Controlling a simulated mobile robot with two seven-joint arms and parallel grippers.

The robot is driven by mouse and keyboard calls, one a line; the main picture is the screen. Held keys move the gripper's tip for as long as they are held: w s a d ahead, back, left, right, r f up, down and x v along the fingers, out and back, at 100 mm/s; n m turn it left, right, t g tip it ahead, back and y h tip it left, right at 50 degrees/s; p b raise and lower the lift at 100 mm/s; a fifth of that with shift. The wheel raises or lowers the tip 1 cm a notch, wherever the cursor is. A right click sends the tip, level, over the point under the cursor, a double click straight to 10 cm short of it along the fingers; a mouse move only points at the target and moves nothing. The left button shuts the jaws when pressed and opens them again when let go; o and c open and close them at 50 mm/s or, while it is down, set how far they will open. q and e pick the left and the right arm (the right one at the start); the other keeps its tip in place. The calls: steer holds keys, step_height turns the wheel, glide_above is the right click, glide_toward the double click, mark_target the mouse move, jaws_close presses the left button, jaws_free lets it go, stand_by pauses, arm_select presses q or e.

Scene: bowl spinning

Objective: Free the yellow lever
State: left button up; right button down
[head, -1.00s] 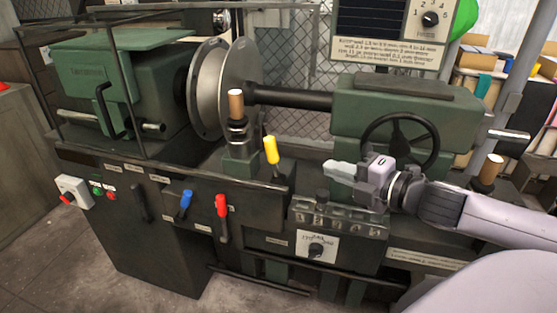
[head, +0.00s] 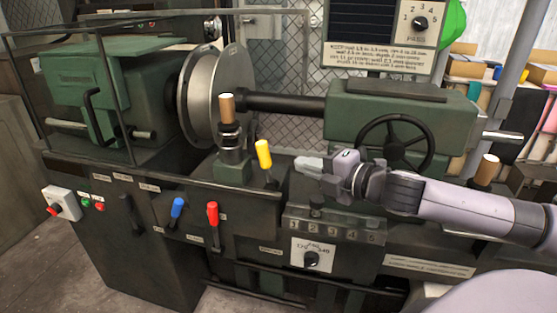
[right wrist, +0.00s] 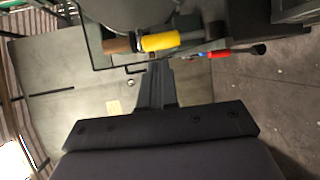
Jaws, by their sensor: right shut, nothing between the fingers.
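The yellow lever (head: 264,155) stands up from the machine bed, tilted slightly left at its top, right of the wooden-handled post (head: 227,108). My right gripper (head: 300,163) is shut and empty. It points left at the lever with a small gap to its right in the head view. In the right wrist view the yellow handle (right wrist: 160,41) lies just beyond my fingertips (right wrist: 158,64); I cannot tell whether they touch. My left gripper is not in view.
The red lever (head: 212,213) and blue lever (head: 177,207) are on the front panel below. The black handwheel (head: 394,146) is behind my right arm. A numbered gear-shift strip (head: 335,228) sits below my gripper. The metal bowl disc (head: 205,95) is at upper left.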

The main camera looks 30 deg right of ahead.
mark_target(262, 154)
steer(key=shift+p+x, duration=0.4)
steer(key=shift+x, duration=3.65)
steer(key=shift+a, duration=0.1)
steer(key=r+p, duration=0.1)
steer(key=p, duration=0.2)
steer(key=shift+w+a, duration=0.3)
steer(key=shift+w, duration=0.1)
steer(key=p, duration=0.3)
steer(key=shift+w+a+g, duration=0.25)
steer(key=shift+w+g, duration=0.05)
steer(key=shift+g, duration=0.1)
steer(key=shift+w+a+f+p, duration=0.3)
steer(key=shift+w+a+p, duration=0.05)
steer(key=shift+p, duration=0.4)
